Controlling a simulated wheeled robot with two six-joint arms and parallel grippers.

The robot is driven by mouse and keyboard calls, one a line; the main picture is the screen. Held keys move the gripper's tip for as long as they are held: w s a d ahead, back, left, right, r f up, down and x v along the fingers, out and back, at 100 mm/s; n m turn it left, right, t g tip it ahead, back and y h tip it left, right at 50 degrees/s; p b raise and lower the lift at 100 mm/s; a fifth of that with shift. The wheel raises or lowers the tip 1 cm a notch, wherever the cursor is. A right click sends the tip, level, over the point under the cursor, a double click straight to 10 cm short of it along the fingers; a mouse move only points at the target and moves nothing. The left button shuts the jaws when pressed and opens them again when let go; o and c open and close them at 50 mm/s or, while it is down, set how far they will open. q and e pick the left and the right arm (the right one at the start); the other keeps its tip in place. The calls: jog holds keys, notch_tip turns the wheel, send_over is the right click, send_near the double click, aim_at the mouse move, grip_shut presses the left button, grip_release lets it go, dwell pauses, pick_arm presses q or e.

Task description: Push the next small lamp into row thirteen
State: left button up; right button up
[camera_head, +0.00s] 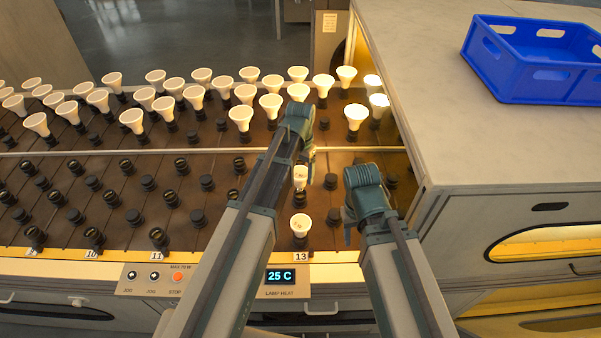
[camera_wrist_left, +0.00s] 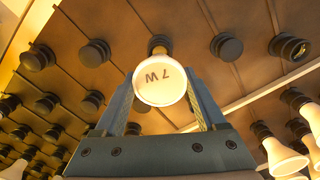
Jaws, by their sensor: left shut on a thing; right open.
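A small white lamp (camera_head: 300,178) is between the fingers of my left gripper (camera_head: 307,158), which is shut on it over row thirteen. Whether the base is seated in a socket I cannot tell. Another white lamp (camera_head: 300,225) stands at the front of row thirteen, just behind the label 13 (camera_head: 301,257). My right gripper (camera_head: 347,224) is open and empty, to the right of that lamp.
Several larger white lamps (camera_head: 131,119) stand in the back rows. Dark empty sockets (camera_head: 206,183) fill the front rows, with more near my left gripper (camera_wrist_left: 226,46). A display (camera_head: 280,276) reads 25 C. A blue crate (camera_head: 535,88) sits on the right counter (camera_head: 490,150).

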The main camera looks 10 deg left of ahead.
dwell(0.4)
pick_arm(q)
jog(key=shift+f+b, duration=2)
jog(key=shift+b, duration=0.05)
jog(key=o, duration=1.3)
jog(key=shift+r, duration=0.1)
notch_tip(320, 180, up, 14)
jog(key=p, duration=1.4)
